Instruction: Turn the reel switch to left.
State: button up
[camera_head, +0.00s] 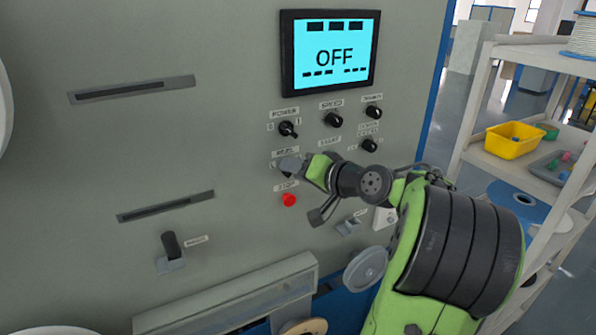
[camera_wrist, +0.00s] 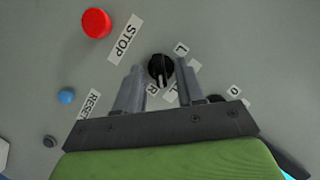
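The reel switch is a small black knob (camera_wrist: 159,67) on the grey panel, with an L label (camera_wrist: 181,48) on one side and an R label (camera_wrist: 152,88) on the other. A pale pointer line on it faces the bottom of the wrist view. My gripper (camera_wrist: 162,72) is open, with one finger on each side of the knob and visible gaps. I cannot tell whether the fingertips touch the panel. In the head view my gripper (camera_head: 287,168) is at the REEL label (camera_head: 285,151) and hides most of the knob.
The power knob (camera_head: 288,129) sits just above, and the red stop button (camera_head: 289,200) just below. The speed knob (camera_head: 333,120) and other knobs are to the right. A screen (camera_head: 334,53) reads OFF. A blue button (camera_wrist: 67,96) is left in the wrist view.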

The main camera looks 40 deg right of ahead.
grip_shut()
jog(key=shift+b, duration=0.3)
jog(key=n+h+b, duration=0.2)
jog(key=n+b, duration=0.2)
jog(key=b, duration=0.2)
jog(key=a+n+g+h+b, duration=0.1)
jog(key=n+h+b, duration=0.2)
jog(key=b, duration=0.3)
jog(key=n+g+h+b, duration=0.1)
jog(key=n+h+b, duration=0.2)
jog(key=n+b, duration=0.2)
jog(key=shift+w+a+f+b, duration=0.15)
jog(key=shift+a+b, duration=0.1)
jog(key=shift+b, duration=0.25)
dwell(0.3)
